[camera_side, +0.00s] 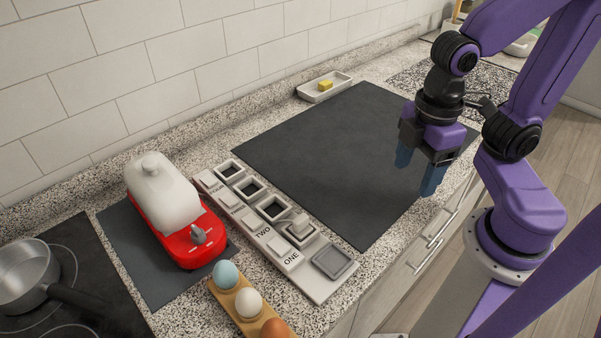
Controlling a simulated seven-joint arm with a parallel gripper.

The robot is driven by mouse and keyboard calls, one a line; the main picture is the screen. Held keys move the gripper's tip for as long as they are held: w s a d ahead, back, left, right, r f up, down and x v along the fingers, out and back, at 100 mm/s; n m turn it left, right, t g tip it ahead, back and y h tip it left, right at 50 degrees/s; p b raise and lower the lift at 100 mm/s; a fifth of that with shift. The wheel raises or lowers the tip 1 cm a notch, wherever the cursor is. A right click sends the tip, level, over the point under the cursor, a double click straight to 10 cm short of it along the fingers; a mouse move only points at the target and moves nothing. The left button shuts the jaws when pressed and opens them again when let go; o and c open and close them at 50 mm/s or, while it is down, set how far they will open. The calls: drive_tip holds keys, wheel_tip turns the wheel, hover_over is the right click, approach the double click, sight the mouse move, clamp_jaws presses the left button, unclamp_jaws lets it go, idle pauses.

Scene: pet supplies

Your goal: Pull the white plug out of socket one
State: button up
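A pale power strip (318,287) lies diagonally on the counter, with a row of dark-rimmed square sockets and a light rocker beside each. A small white plug (299,223) stands in the socket beside the label ONE. The sockets farther up the strip, including the one by TWO (272,208), look empty. A flat grey square (333,262) sits at the near end. My gripper (419,172) is open and empty, with blue fingers pointing down. It hangs to the right of and above the strip, over the right side of the dark mat, well apart from the plug.
A red-and-white appliance (184,228) stands left of the strip. An egg holder (224,300) with several eggs is in front, and a metal pan (22,276) is far left. The large dark mat (340,150) is clear.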

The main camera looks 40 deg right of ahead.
sight(301, 218)
drive_tip(key=w+a+r+n, duration=0.2)
drive_tip(key=w+a+r, duration=0.1)
drive_tip(key=w+a, duration=0.35)
drive_tip(key=w+a+r+n, duration=0.3)
drive_tip(key=w+a, duration=0.3)
drive_tip(key=a, duration=0.2)
drive_tip(key=f, duration=1.7)
drive_tip(key=shift+a+f, duration=0.2)
drive_tip(key=shift+f, duration=0.05)
drive_tip(key=c, duration=1.1)
drive_tip(key=shift+r, duration=2.3)
drive_tip(key=shift+c, duration=0.2)
